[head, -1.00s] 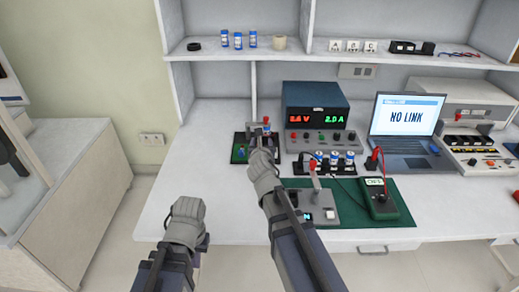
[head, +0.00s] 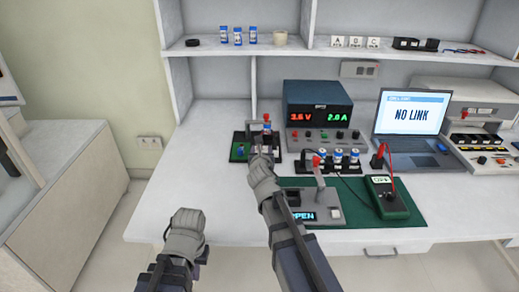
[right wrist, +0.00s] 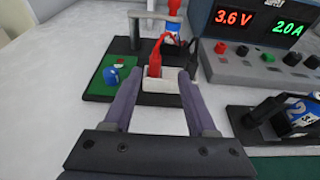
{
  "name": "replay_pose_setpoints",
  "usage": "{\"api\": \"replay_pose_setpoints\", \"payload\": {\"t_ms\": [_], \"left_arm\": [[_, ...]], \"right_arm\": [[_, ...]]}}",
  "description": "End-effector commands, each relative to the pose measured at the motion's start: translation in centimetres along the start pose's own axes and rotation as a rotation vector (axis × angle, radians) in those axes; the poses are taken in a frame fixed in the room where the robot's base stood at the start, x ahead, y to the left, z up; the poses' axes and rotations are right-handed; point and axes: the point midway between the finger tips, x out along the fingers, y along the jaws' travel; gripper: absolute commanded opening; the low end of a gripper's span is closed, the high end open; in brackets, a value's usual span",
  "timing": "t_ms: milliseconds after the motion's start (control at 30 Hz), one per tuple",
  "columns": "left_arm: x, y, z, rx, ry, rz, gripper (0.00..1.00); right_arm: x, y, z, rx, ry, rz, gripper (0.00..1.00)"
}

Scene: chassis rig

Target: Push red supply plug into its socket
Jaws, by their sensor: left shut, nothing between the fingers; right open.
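The red supply plug (right wrist: 155,64) stands upright in the right wrist view, with a red lead looping off its top. Its lower end meets a pale socket block (right wrist: 160,85); I cannot tell how deep it sits. My right gripper (right wrist: 158,78) is open, its two fingers apart on either side of the block and short of the plug, with nothing held. In the head view my right gripper (head: 262,155) hides the plug. My left gripper (head: 186,238) is shut and empty, low in front of the bench at left; its fingertips are mostly hidden.
A blue cell with red cap (right wrist: 172,28) stands behind the plug beside a grey bracket. A blue knob (right wrist: 110,76) lies on the green board. The power supply (head: 318,115) reads 3.6 V and 2.0 A. A multimeter (head: 386,197) and lever fixture are right. The bench's left is clear.

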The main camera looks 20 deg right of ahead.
Motion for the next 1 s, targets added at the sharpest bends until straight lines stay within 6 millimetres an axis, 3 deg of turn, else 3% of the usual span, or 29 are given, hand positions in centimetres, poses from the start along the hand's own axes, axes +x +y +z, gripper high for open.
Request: {"api": "replay_pose_setpoints", "payload": {"t_ms": [267, 600, 867, 1000], "left_arm": [[0.3, 0.0, 0.0, 0.0, 0.0, 0.0, 0.0], [1.2, 0.1, -0.1, 0.0, 0.0, 0.0, 0.0], [1.1, 0.1, -0.1, 0.0, 0.0, 0.0, 0.0], [1.1, 0.1, -0.1, 0.0, 0.0, 0.0, 0.0]], "right_arm": [[1.3, 0.2, 0.1, 0.001, 0.0, 0.0, 0.57], [5.8, 0.8, 0.5, 0.001, 0.0, -0.001, 0.57], [5.9, 0.7, 0.6, 0.001, 0.0, 0.0, 0.57], [5.9, 0.8, 0.6, 0.001, 0.0, 0.0, 0.42]]}}
